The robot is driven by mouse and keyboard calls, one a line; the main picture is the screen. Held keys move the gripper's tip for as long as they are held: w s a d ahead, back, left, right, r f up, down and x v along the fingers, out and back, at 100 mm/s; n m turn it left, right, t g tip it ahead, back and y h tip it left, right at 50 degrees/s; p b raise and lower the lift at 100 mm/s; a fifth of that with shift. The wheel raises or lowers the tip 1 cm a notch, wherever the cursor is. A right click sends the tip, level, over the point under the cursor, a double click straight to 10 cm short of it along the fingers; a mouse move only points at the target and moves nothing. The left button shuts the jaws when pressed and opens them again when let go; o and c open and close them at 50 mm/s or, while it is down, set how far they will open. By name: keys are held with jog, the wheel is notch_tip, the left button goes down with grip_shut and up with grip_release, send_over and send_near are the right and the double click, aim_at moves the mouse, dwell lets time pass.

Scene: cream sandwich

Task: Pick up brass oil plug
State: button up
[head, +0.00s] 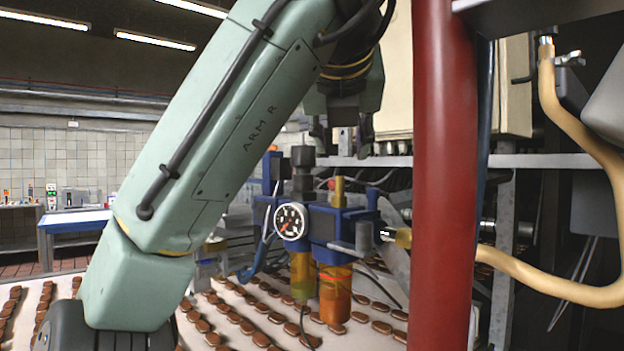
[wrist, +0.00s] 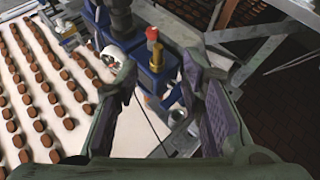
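The brass oil plug (head: 339,191) stands upright on top of the right-hand part of a blue air-service unit (head: 322,222). In the wrist view a small yellowish upright piece (wrist: 157,55), which looks like the plug, shows between my finger pads, below a red knob. My gripper (head: 343,148) hangs above the plug in the head view, with a gap between them. In the wrist view my gripper (wrist: 154,72) is open and empty, its two purple-padded fingers spread on either side. My fingers do not appear to touch the plug.
A round pressure gauge (head: 292,221) and a black knob (head: 303,158) sit left of the plug. A red post (head: 440,180) and a tan hose (head: 560,285) stand to the right. A pale conveyor with rows of brown biscuits (head: 232,317) runs below.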

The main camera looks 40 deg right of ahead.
aim_at(340, 177)
jog(key=shift+m, duration=0.3)
jog(key=x, duration=0.4)
jog(key=p+x, duration=0.1)
jog(key=x, duration=0.4)
jog(key=shift+w+f, duration=0.2)
jog(key=shift+f, duration=0.25)
jog(key=shift+w+d+f, duration=0.2)
grip_shut()
